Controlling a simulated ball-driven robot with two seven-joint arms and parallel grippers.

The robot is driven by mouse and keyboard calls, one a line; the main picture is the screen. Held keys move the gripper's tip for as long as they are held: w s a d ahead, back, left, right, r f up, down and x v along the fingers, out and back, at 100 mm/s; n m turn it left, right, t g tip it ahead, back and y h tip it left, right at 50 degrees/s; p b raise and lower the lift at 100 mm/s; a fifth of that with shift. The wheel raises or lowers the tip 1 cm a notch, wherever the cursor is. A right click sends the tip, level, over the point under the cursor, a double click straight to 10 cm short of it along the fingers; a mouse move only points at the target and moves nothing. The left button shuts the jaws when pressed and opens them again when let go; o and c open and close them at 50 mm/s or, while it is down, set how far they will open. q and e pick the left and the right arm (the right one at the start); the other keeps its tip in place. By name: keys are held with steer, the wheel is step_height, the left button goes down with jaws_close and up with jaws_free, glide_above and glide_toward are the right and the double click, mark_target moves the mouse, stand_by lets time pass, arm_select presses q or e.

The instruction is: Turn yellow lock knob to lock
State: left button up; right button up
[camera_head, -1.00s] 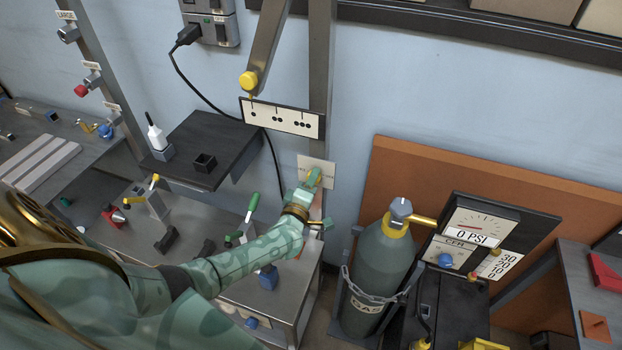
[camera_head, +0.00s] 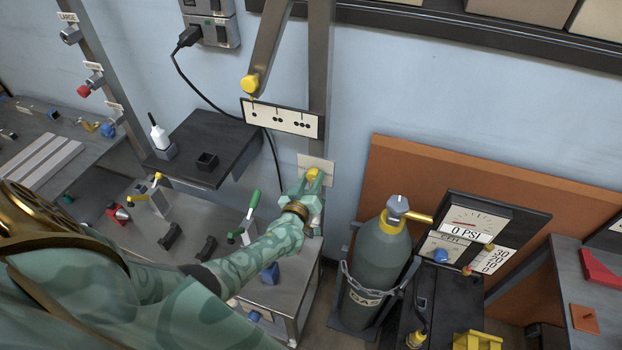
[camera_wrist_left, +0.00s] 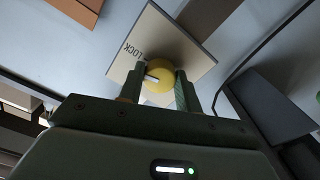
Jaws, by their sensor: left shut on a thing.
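The yellow lock knob (camera_head: 313,174) is on a pale plate (camera_head: 327,167) on the grey post. In the left wrist view the round knob (camera_wrist_left: 158,77) has a white mark at its left, near the word LOCK on the plate (camera_wrist_left: 150,36). My left gripper (camera_head: 312,183) is at the knob, with its fingers shut on it from both sides. In the left wrist view the fingers (camera_wrist_left: 158,90) stand to either side of the knob. My right gripper is not in view.
A grey gas cylinder (camera_head: 379,260) with a gauge panel (camera_head: 487,230) stands to the right. A workbench (camera_head: 130,245) with clamps lies below my left arm. A dark shelf (camera_head: 212,147) and a white panel with dots (camera_head: 282,118) are nearby on the left.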

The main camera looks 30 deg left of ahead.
arm_select(q)
steer(key=shift+s+d+f+m, duration=0.1)
steer(key=shift+f+m, duration=0.1)
steer(key=shift+m, duration=1.3)
steer(key=o, duration=0.9)
steer(key=shift+o, duration=0.5)
steer(key=shift+r, duration=0.1)
